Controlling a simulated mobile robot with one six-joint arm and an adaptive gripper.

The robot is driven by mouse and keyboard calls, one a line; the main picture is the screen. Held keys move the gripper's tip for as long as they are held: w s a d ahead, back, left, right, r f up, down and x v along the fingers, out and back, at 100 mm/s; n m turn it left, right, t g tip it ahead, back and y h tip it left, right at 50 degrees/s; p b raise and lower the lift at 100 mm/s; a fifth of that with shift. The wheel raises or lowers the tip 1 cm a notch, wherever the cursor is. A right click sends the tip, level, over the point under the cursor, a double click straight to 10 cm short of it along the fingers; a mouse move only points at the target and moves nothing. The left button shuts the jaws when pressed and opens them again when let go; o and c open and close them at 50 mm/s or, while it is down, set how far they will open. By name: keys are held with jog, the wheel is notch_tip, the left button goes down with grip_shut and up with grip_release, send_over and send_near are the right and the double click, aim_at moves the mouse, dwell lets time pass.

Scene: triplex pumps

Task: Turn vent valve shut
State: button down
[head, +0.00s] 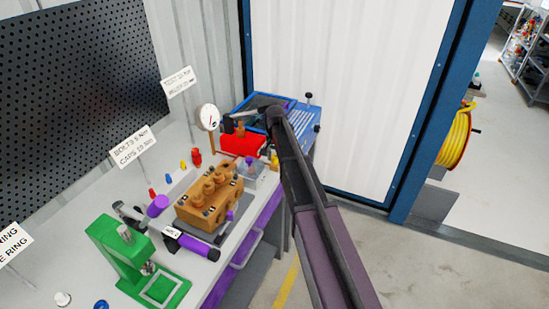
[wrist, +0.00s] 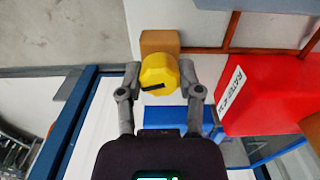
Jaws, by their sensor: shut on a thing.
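The vent valve's yellow faceted knob (wrist: 158,72) sits in front of an orange-brown block (wrist: 160,42) in the wrist view. A short black mark lies across the knob, slightly tilted from level. My gripper (wrist: 160,80) has one finger on each side of the knob and is shut on it. In the head view my gripper (head: 234,121) is at the far end of the bench, just above a red box (head: 240,145). The knob itself cannot be made out there.
The red box with a white label (wrist: 270,95) is close on the right in the wrist view. A dial gauge (head: 208,117) stands left of my gripper. A brown pump block (head: 208,203) and a green press (head: 128,255) are nearer. Open floor lies right of the bench.

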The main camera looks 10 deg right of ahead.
jog(key=shift+a+m, duration=0.1)
jog(key=shift+m, duration=1.6)
jog(key=shift+c, duration=1.3)
grip_release()
jog(key=shift+w, duration=0.1)
